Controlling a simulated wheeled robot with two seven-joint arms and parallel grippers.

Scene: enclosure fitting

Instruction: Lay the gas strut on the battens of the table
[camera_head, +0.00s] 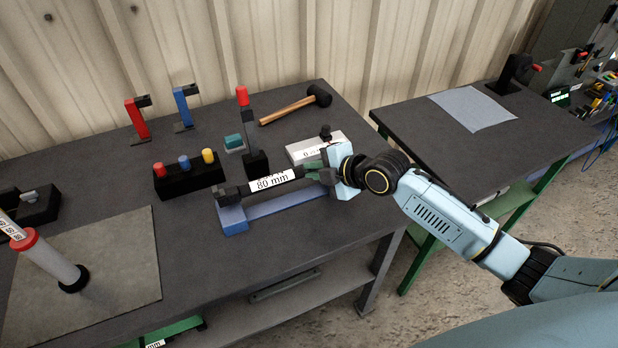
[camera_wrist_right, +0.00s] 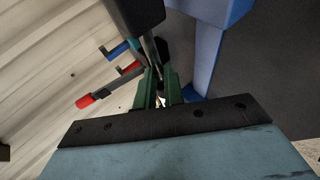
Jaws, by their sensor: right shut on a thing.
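The gas strut (camera_head: 273,182) is a dark bar with a white "80 mm" label; it lies level, lengthwise along a blue cradle (camera_head: 280,206) on the dark workbench (camera_head: 190,250). Its left end is at the cradle's left upright; whether it touches there I cannot tell. My right gripper (camera_head: 325,174) is shut on the strut's right end. In the right wrist view the green fingers (camera_wrist_right: 156,92) close around the strut's thin rod (camera_wrist_right: 151,50), with the black body (camera_wrist_right: 133,14) beyond. My left gripper is not in view.
A mat (camera_head: 120,260) lies left. A second table (camera_head: 440,140) with a grey-blue cloth (camera_head: 472,107) is right, across a gap.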

